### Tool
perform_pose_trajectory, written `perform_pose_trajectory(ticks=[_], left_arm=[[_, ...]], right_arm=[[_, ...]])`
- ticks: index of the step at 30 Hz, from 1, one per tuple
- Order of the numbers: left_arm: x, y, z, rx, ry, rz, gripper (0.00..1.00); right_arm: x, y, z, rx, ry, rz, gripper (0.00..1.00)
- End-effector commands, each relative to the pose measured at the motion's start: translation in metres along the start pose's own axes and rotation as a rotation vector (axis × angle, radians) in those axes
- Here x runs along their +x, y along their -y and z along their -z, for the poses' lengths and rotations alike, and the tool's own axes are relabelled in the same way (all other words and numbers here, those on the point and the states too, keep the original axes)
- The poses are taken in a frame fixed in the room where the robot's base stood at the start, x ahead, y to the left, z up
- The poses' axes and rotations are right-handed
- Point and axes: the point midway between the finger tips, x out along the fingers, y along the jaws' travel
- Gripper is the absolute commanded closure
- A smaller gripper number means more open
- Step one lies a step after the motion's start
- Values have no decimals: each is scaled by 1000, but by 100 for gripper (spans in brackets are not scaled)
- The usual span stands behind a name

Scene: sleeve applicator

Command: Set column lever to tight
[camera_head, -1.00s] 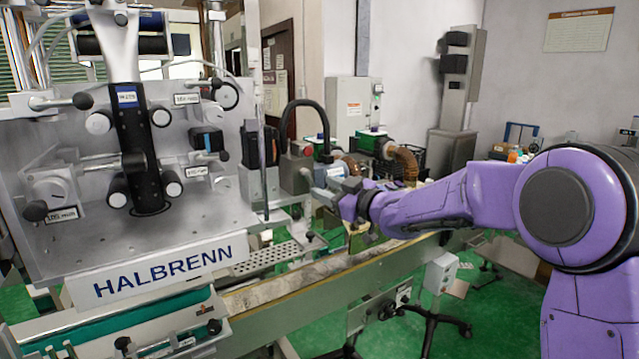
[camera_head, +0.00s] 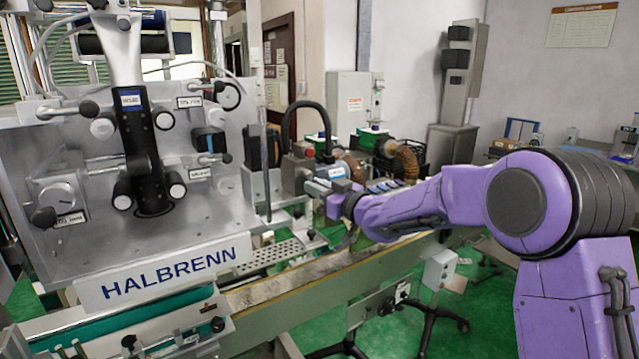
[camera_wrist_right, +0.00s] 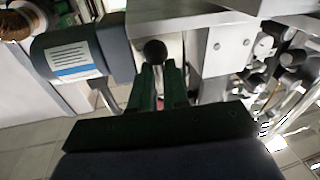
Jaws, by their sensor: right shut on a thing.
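My right gripper (camera_head: 318,187) is at the column (camera_head: 262,185) to the right of the big HALBRENN machine plate. In the right wrist view its two dark green fingers (camera_wrist_right: 158,72) are close together, shut on a lever. The lever's black ball knob (camera_wrist_right: 154,51) shows at the fingertips, below a grey metal block. I take this for the column lever; its shaft is mostly hidden between the fingers. No tight marking can be read. My left gripper is not in the head view.
A label unit (camera_wrist_right: 72,58) with a white and blue sticker stands close left of the fingers in the wrist view. The conveyor (camera_head: 330,275) runs below my right arm. Rollers and knobs crowd the machine plate (camera_head: 215,215).

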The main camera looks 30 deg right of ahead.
Motion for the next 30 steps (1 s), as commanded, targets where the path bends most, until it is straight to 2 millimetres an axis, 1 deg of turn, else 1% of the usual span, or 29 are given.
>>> perform_pose_trajectory(ticks=[1,3,10,11,12,13,20,23,26,30], left_arm=[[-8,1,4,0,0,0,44],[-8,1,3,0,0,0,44],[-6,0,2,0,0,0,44],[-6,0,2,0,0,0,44],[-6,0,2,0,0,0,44],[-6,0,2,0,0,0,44],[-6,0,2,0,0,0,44],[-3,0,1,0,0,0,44],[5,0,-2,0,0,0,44],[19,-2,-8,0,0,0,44]], right_arm=[[0,4,-3,88,0,-3,100],[0,6,-6,152,-13,-8,100],[0,7,-9,156,-11,-8,100],[0,7,-10,156,-10,-8,75],[0,7,-10,156,-10,-8,62],[0,7,-9,155,-11,-8,55],[0,6,-6,153,-17,-8,55],[-4,6,-6,152,-20,-9,55],[-20,6,-9,154,-20,-10,55],[-55,7,-11,155,-21,-10,55]])
